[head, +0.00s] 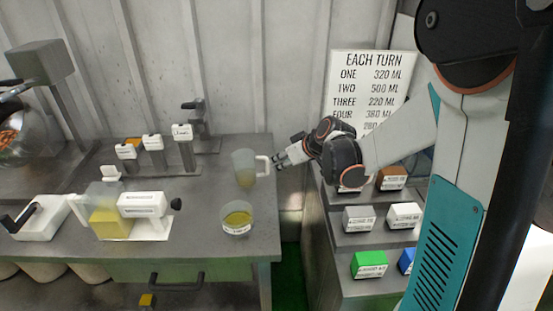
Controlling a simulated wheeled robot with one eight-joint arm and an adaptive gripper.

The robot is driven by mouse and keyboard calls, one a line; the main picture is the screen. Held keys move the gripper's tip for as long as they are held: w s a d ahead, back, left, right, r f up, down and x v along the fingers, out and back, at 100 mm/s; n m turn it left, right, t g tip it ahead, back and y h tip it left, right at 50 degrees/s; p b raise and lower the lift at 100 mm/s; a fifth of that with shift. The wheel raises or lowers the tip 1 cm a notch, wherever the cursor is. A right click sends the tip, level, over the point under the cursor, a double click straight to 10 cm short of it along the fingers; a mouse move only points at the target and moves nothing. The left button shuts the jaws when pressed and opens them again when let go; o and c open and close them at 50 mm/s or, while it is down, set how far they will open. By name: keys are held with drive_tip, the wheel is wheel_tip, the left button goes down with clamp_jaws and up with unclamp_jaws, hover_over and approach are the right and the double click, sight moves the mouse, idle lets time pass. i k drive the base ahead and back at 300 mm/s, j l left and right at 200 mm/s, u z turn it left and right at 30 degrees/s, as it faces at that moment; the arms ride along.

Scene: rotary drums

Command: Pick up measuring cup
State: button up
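The measuring cup (243,168) is a clear jug with yellowish liquid in it and a pale handle on its right side. It stands upright near the back right of the grey worktop (200,200). My gripper (276,160) comes in from the right, with its fingertips at or very close to the handle. Two fingers show with a gap between them. I cannot tell whether they touch the handle. The cup appears to rest on the worktop.
A round bowl of yellow liquid (236,219) stands just in front of the cup. A white device with a yellow tank (112,222) and labelled levers (182,135) are to the left. A shelf of labelled boxes (358,218) stands right, below a sign (371,85).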

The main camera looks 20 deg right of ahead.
sight(240, 232)
drive_tip(key=k+l+u, duration=0.15)
drive_tip(key=u, duration=0.25)
drive_tip(key=k+l+u, duration=0.15)
drive_tip(key=u, duration=0.2)
drive_tip(key=k+l+u, duration=0.15)
drive_tip(key=u, duration=0.25)
